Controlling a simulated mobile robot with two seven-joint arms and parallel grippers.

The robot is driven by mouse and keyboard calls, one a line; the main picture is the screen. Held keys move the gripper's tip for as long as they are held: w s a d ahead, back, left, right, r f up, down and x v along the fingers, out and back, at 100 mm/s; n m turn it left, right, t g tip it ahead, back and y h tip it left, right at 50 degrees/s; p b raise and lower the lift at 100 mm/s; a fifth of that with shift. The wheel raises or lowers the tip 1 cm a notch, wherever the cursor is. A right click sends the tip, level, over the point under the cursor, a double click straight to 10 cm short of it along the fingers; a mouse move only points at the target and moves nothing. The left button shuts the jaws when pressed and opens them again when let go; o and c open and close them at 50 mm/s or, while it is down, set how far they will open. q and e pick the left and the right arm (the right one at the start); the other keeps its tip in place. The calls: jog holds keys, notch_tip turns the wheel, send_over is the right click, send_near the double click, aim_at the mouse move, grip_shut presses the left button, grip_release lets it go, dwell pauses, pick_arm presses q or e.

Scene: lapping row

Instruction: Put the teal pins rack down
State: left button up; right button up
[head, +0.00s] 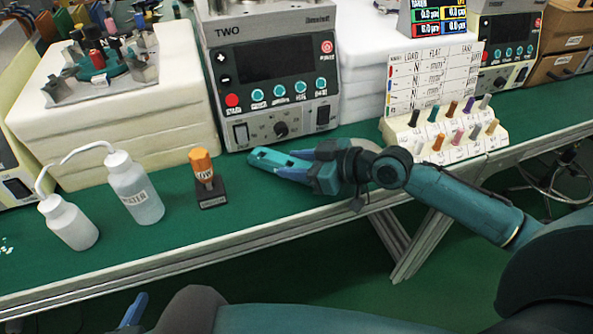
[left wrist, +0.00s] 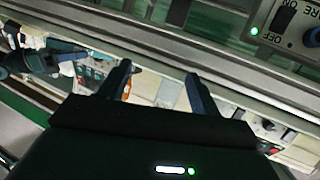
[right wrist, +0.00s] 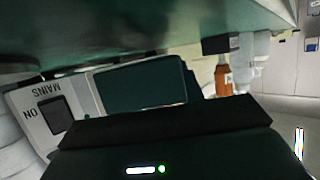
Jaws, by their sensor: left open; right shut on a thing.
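My right gripper (head: 290,166) reaches in from the right, low over the front of the green bench. It is shut on the teal pins rack (head: 263,157), a small teal piece jutting out past the fingers in front of machine TWO. In the right wrist view the rack shows as a dark teal block (right wrist: 145,84); the fingers are hidden there. I cannot tell whether it touches the bench. My left gripper (head: 134,311) shows only as a blue fingertip below the bench edge. In the left wrist view its two fingers (left wrist: 158,85) are apart and empty.
Machine TWO (head: 270,70) stands behind the rack. An orange-handled stamp (head: 205,178) and two white bottles (head: 135,187) stand to its left. A white holder with coloured pegs (head: 445,135) and a chart stands to the right. The bench (head: 245,205) is clear between stamp and gripper.

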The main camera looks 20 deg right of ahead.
jog(key=shift+f, duration=0.8)
pick_arm(q)
jog(key=shift+s+a+r, duration=0.1)
jog(key=shift+a+r, duration=0.05)
jog(key=shift+r, duration=0.2)
jog(key=shift+f, duration=0.1)
pick_arm(e)
jog(key=o, duration=0.7)
jog(key=shift+f, duration=0.15)
jog(key=shift+c, duration=0.2)
pick_arm(q)
jog(key=shift+s, duration=0.1)
pick_arm(e)
jog(key=o, duration=0.5)
jog(key=shift+c, duration=0.2)
